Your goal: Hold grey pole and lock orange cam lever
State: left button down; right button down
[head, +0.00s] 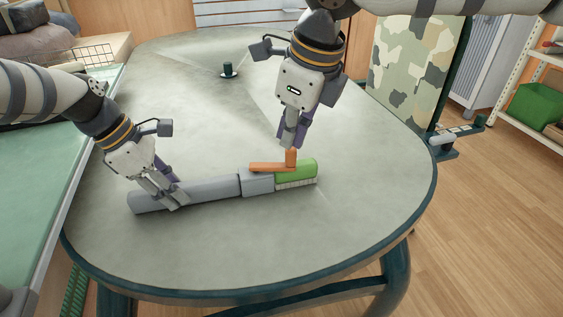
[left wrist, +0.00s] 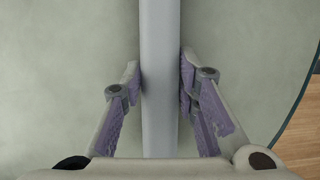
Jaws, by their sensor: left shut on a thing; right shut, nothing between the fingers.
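The grey pole (head: 212,188) lies across the table, with a grey collar (head: 257,184) and a green brush-like end piece (head: 298,171) at its right. The orange cam lever (head: 271,167) lies along the top of the collar, with a raised orange block at its right end. My left gripper (head: 171,198) is shut on the pole near its left end. In the left wrist view, the pole (left wrist: 160,80) runs between the fingers (left wrist: 160,88). My right gripper (head: 288,146) is shut and empty, its fingertips just above the raised orange block; I cannot tell whether they touch it.
The grey-green oval table (head: 350,215) is mostly clear around the pole. A small dark hat-shaped object (head: 228,70) stands farther back. A green-topped surface (head: 40,200) adjoins at the left. A camouflage panel (head: 415,60) stands behind the table at the right.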

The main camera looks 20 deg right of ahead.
pick_arm(q)
jog(key=c, duration=1.2)
grip_release()
jog(key=shift+f, duration=0.1)
jog(key=v, duration=1.2)
